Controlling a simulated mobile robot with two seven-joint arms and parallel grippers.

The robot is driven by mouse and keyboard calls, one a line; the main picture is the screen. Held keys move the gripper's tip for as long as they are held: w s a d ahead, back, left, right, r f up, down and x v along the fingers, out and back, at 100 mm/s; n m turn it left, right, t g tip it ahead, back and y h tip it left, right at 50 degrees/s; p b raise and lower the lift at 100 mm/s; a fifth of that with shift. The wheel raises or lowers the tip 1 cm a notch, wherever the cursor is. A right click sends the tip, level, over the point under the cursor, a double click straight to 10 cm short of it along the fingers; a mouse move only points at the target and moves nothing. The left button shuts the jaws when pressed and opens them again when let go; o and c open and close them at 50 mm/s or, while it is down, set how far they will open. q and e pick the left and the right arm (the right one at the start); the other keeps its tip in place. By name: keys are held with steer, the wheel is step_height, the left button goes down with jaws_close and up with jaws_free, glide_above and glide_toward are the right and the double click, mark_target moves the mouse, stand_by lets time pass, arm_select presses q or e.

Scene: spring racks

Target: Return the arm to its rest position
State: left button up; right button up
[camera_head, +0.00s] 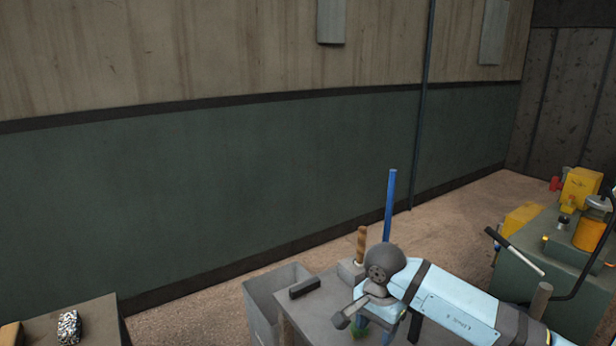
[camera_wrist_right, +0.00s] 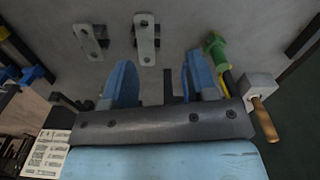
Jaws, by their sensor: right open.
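My right arm comes in from the lower right in the head view, its pale blue forearm over the grey bench (camera_head: 325,315). Its rounded dark grey joint is above the bench top; the fingers are hard to make out there. In the right wrist view, my right gripper (camera_wrist_right: 162,82) shows two blue fingers standing well apart. No held object shows between them. A grey surface with several fixtures lies beyond the fingers. My left gripper is in neither view.
Near the arm are a blue post (camera_head: 389,205), a wooden handle (camera_head: 361,243) and a dark block (camera_head: 305,288). The wrist view shows two pale brackets (camera_wrist_right: 90,42) (camera_wrist_right: 146,40) and a green tool (camera_wrist_right: 215,48). A cluttered green bench (camera_head: 515,270) stands right. Floor is clear behind.

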steer(key=s+a+f+m+g+y+p, duration=0.2)
steer(key=s+a+m+g+y, duration=0.15)
steer(key=s+a+y, duration=0.75)
steer(key=s+a+r+m+t+y+p, duration=0.35)
steer(key=r+m+t+y, duration=0.45)
steer(key=m, duration=0.9)
steer(key=d+f+m+t+h+p, duration=0.1)
steer(key=d+f+m+t+h, duration=0.4)
steer(key=m, duration=0.8)
steer(key=d+f+m+t+h+p, duration=0.1)
steer(key=d+f+m+t+h, duration=0.35)
steer(key=m, duration=0.95)
steer(key=s+d+f+m+g+h+p, duration=0.1)
steer(key=s+d+f+m+g+h, duration=0.1)
steer(key=s+d+f+m+h, duration=0.4)
steer(key=s+d+f+m, duration=0.4)
steer(key=s+m, duration=0.2)
steer(key=s, duration=0.1)
steer(key=shift+s+d+g, duration=0.15)
steer(key=shift+d+g, duration=0.2)
steer(key=shift+g, duration=0.05)
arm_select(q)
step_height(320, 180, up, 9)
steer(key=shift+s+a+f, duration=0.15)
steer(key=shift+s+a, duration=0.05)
arm_select(e)
steer(key=shift+s+f+m+h, duration=0.15)
steer(key=shift+f+m+h, duration=0.1)
steer(key=shift+c, duration=0.2)
